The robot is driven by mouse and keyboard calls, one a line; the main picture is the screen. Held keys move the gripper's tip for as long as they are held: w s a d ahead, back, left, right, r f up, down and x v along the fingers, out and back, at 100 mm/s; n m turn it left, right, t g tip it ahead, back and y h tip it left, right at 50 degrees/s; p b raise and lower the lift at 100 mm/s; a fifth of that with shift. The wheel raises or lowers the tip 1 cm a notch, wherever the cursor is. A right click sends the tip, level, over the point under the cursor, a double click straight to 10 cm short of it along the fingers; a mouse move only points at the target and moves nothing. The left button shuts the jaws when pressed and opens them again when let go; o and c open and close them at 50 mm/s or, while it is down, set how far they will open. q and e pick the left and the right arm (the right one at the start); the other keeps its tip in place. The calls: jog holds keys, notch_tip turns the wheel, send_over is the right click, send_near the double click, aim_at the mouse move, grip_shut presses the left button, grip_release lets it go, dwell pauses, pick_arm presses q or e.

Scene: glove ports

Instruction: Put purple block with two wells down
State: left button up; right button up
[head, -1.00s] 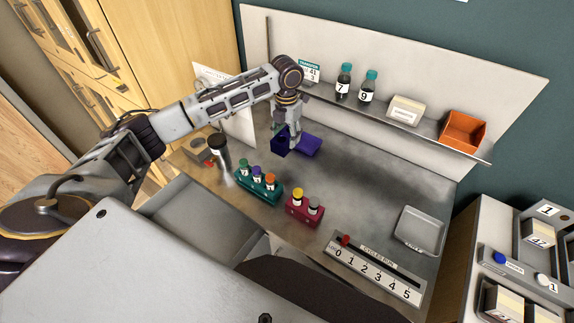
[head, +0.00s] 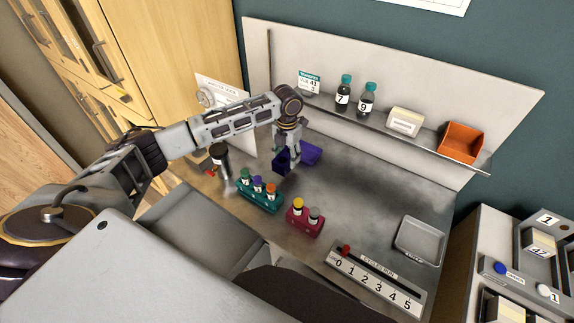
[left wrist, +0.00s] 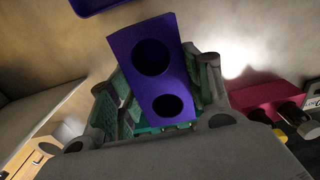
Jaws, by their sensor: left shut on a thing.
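The purple block with two wells (head: 281,161) is held in my left gripper (head: 290,157), near the back left of the grey worktop. In the left wrist view the block (left wrist: 174,77) shows its two round dark wells, and the green-padded fingers (left wrist: 165,95) are shut on its sides. The block looks tilted in the head view. Whether its underside touches the worktop is hidden. A flat purple tray (head: 312,153) lies just right of and behind the block; its edge also shows at the top of the left wrist view (left wrist: 95,5). My right gripper is not in view.
A dark-topped cylinder (head: 220,160) stands left. The worktop right of the purple tray is clear up to a grey tray (head: 420,241).

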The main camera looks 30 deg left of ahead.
aim_at(287, 155)
pick_arm(q)
jog(key=shift+f, duration=0.45)
jog(key=shift+f+p, duration=0.4)
jog(key=shift+f, duration=1.6)
jog(key=shift+f, duration=0.1)
jog(key=o, duration=1.5)
jog(key=shift+r+b, duration=1)
jog(key=shift+r, duration=5.1)
